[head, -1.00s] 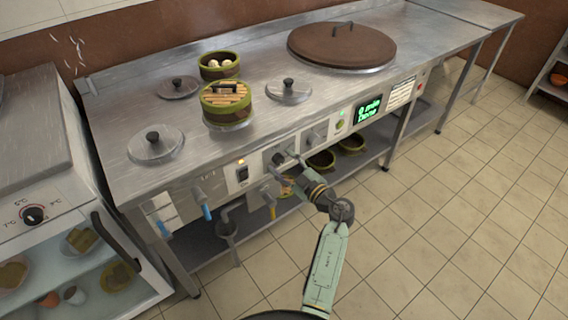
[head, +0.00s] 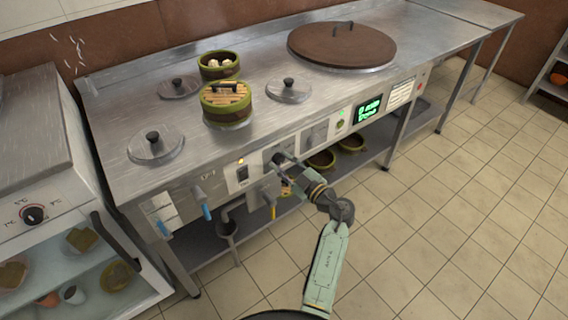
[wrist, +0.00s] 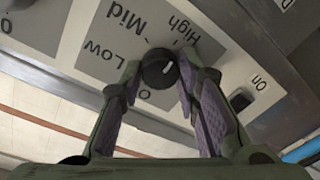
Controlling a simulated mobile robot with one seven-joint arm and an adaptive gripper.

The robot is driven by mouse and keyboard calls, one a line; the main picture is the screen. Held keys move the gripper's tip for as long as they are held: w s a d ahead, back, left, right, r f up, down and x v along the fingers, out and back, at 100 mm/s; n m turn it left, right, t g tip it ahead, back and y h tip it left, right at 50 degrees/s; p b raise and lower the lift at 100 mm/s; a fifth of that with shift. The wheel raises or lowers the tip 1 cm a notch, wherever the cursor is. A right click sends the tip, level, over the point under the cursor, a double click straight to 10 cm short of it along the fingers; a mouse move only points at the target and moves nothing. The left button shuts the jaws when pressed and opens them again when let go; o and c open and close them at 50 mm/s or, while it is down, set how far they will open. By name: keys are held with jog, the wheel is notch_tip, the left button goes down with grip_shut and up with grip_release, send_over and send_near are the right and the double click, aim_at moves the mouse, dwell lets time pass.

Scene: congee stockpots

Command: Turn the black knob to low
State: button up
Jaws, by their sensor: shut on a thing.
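The black knob (wrist: 157,70) is between the two fingers of my gripper (wrist: 160,75) in the wrist view, and the fingers are shut on its sides. A short white mark shows on the right side of the knob's face. I cannot tell exactly which setting it marks. The grey dial plate (wrist: 95,68) around the knob reads Low, Mid and High, with Low to the knob's left and High above it. In the head view my gripper (head: 284,165) is at the stove's front panel, and its fingers mostly hide the knob.
A switch (head: 242,174) is left of the knob on the panel, and a green display (head: 368,109) is to the right. Blue-handled (head: 206,212) and yellow-handled (head: 272,207) taps stick out below. Steamer baskets (head: 227,113) and lids stand on the counter. The floor in front is clear.

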jog(key=n+p, duration=0.1)
jog(key=n, duration=0.2)
jog(key=shift+r+p, duration=0.15)
jog(key=shift+p, duration=0.25)
jog(key=n, duration=0.2)
jog(key=shift+n+h+p, duration=0.3)
jog(key=shift+n+p, duration=0.1)
jog(key=n, duration=0.6)
jog(key=n+b, duration=0.1)
jog(key=n, duration=0.4)
jog(key=shift+h, duration=0.4)
jog(key=n+b, duration=0.1)
jog(key=n, duration=0.1)
jog(key=n+b, duration=0.1)
jog(key=shift+s+a+f+n, duration=0.1)
jog(key=shift+f+n, duration=0.1)
jog(key=shift+n, duration=0.2)
jog(key=shift+r+n+h+b, duration=0.1)
jog(key=shift+n+h+b, duration=0.2)
jog(key=shift+n+b, duration=0.55)
jog(key=shift+n+t, duration=0.25)
jog(key=shift+t, duration=0.05)
